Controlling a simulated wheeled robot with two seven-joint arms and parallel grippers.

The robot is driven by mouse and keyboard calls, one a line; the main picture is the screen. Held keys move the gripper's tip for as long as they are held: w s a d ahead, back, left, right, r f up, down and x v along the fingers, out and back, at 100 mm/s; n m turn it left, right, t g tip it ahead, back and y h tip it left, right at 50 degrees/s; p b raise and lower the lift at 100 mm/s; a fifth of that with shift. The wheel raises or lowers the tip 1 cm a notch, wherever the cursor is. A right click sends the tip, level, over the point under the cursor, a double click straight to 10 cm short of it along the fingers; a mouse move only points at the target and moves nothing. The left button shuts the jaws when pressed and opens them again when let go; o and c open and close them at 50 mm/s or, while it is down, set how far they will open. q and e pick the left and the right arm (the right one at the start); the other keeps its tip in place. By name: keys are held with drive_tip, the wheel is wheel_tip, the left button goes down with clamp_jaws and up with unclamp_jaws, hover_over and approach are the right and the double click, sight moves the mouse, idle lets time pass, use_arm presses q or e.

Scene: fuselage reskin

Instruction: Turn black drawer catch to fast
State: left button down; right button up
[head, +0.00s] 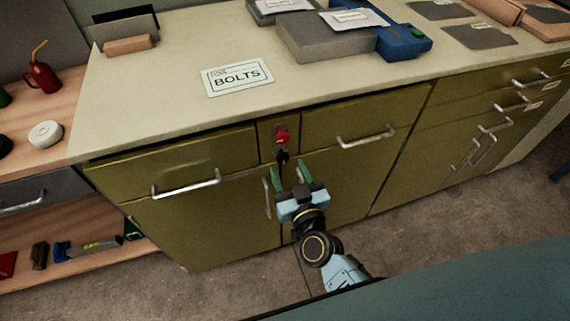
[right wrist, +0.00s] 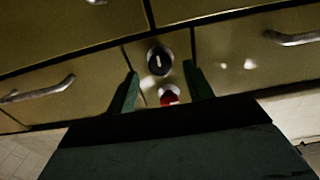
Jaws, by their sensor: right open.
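The black drawer catch (head: 282,156) is a small round knob on the narrow olive panel between two drawers. In the right wrist view the black catch (right wrist: 160,60) shows a pale upright mark on its face. A red catch (head: 281,134) sits above it in the head view; the red catch (right wrist: 169,95) appears below it in the right wrist view. My right gripper (head: 288,167) is open and empty in front of the black catch. Its green fingers lie to either side of the catch in the right wrist view; contact cannot be told. My left gripper is out of view.
Drawer handles flank the panel: a left handle (head: 187,186) and a right handle (head: 366,138). Cupboard doors lie below. The pale worktop (head: 170,80) above carries a BOLTS card (head: 238,77), a grey box (head: 322,42) and a blue case (head: 403,42).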

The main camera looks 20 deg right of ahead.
sight(284, 160)
drive_tip(key=shift+w, duration=1.6)
drive_tip(key=c, duration=0.9)
